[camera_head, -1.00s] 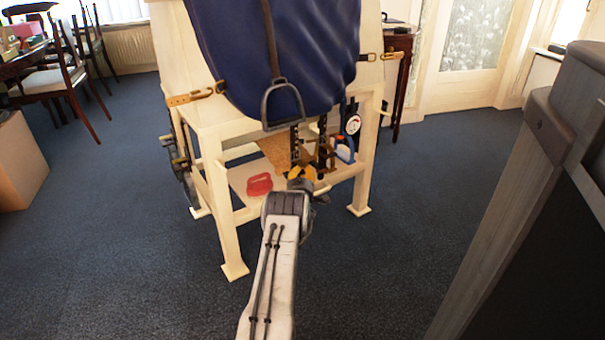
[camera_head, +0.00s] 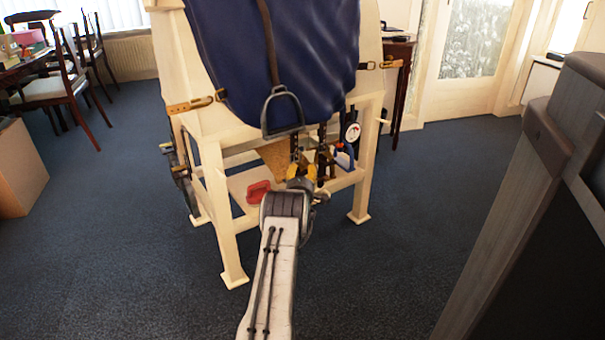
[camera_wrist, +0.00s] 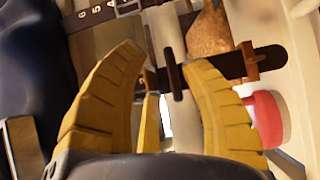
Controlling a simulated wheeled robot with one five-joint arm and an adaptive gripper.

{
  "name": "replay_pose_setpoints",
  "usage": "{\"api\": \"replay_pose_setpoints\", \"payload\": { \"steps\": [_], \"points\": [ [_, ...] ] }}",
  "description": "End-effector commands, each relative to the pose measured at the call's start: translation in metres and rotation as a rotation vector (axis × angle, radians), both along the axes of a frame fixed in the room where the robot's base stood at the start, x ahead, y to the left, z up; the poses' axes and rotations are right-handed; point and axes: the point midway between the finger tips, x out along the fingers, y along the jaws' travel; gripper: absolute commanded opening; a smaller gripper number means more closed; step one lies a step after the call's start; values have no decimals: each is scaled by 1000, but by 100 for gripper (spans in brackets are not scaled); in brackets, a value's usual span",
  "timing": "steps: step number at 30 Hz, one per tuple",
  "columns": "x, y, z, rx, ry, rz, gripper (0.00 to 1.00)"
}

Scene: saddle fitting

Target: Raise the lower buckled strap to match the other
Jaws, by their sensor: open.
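Two dark hanging straps with brass-coloured buckles show below the blue saddle pad (camera_head: 275,60) in the head view: a left strap (camera_head: 294,142) and a right strap (camera_head: 322,134). My gripper (camera_head: 298,172) is in front of their lower parts and hides some of them. In the wrist view its yellow fingers (camera_wrist: 165,95) are spread apart. I cannot tell whether the fingers touch a strap.
A stirrup (camera_head: 283,112) hangs in front of the pad, just above my gripper. The cream wooden stand (camera_head: 222,215) has a shelf holding a red object (camera_head: 258,192). A blue-handled tool (camera_head: 346,157) hangs at the right.

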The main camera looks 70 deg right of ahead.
Motion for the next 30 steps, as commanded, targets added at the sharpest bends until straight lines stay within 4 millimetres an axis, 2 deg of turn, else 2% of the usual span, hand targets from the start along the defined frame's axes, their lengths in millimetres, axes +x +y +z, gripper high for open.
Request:
{"api": "replay_pose_setpoints", "payload": {
  "steps": [5,11,30],
  "points": [
    [0,2,-1,2,0,0,41],
    [-3,13,-2,4,1,0,41],
    [-22,88,-1,2,0,0,41]
  ]
}}
